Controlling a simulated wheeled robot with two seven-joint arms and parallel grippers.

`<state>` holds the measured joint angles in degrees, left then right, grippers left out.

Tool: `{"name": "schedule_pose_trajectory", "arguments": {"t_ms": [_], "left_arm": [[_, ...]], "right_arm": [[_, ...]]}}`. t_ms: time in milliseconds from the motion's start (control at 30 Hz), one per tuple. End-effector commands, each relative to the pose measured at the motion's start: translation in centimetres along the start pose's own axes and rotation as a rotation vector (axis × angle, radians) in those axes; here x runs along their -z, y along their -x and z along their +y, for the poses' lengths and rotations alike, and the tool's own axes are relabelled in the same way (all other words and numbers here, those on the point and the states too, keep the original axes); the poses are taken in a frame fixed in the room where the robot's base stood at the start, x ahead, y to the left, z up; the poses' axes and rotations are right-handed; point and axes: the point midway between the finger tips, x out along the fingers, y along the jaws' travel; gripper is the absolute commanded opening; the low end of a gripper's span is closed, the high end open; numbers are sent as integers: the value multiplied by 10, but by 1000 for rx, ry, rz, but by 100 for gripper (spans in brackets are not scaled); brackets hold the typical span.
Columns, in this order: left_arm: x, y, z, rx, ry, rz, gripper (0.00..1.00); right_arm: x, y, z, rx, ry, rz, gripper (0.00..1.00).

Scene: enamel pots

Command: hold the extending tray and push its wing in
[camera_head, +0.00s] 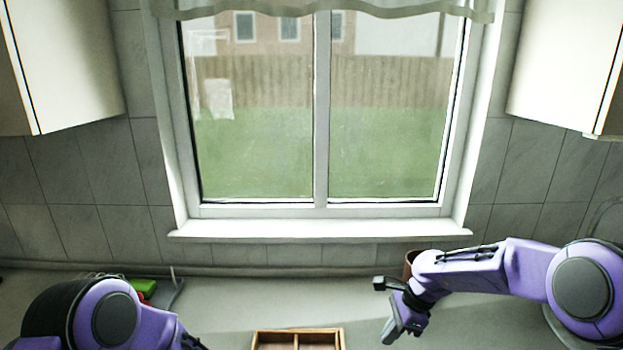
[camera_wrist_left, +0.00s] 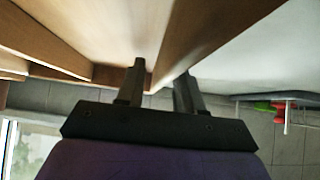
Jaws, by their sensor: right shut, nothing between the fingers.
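The wooden extending tray (camera_head: 297,331) shows at the bottom middle of the head view, with a divider between two compartments; its near part is cut off. In the left wrist view its wooden wall (camera_wrist_left: 215,45) runs between the two fingers of my left gripper (camera_wrist_left: 160,85), one finger on each side, and they look closed on it. The left fingers are out of the head view. My right gripper (camera_head: 390,334) is shut and empty, pointing down to the right of the tray and apart from it. I cannot tell how far the wing is out.
A brown pot (camera_head: 411,262) stands behind my right wrist. A green thing (camera_head: 144,285) and a red thing lie by a grey rack at the back left. The window sill (camera_head: 320,229) and tiled wall close off the back. The counter between tray and wall is clear.

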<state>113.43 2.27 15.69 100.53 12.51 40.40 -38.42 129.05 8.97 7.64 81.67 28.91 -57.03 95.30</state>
Motion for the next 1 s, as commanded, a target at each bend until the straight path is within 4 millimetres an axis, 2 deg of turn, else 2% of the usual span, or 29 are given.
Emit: {"name": "schedule_pose_trajectory", "arguments": {"t_ms": [267,733,1000], "left_arm": [[3,2,0,0,-1,1,36],[42,42,0,0,-2,2,36],[49,50,0,0,0,-1,36]], "right_arm": [[0,0,0,0,0,0,0],[0,0,0,0,0,0,0],[0,0,0,0,0,0,0]]}}
